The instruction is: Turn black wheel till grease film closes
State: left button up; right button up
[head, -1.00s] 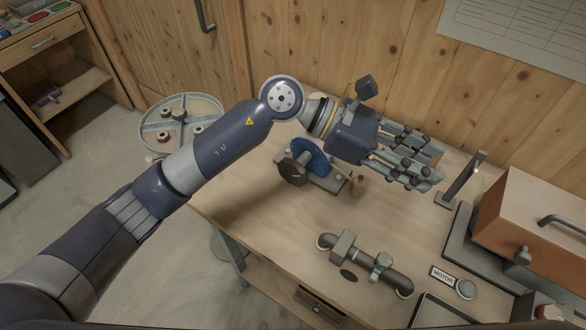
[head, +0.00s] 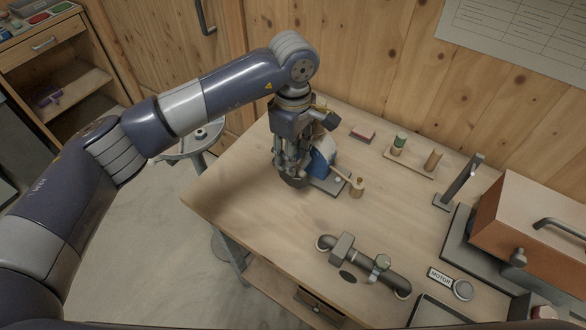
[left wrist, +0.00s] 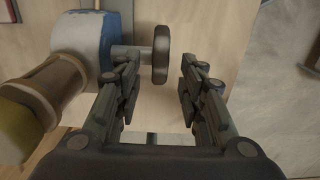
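The black wheel (head: 291,181) sits on a short shaft at the near left side of a small device with a blue housing (head: 321,160). In the head view my left gripper (head: 290,172) points down over the wheel and partly hides it. In the left wrist view the wheel (left wrist: 161,56) shows edge-on between the tips of my left gripper (left wrist: 160,74). The fingers are apart, with a visible gap on the wheel's right side. The blue housing (left wrist: 118,25) is at the left there. I cannot make out a grease film. My right gripper is not in view.
A wooden knob (head: 356,187) stands beside the device. A pipe with a valve (head: 363,263) lies on the near part of the workbench (head: 225,190). A wooden rack (head: 410,165) and a metal post (head: 459,180) stand farther right.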

pick_arm(q)
notch_tip(320, 180, down, 6)
jog(key=shift+s+r+p, duration=0.1)
jog(key=shift+r+p, duration=0.05)
jog(key=shift+p, duration=0.75)
jog(key=shift+f, duration=0.7)
grip_shut()
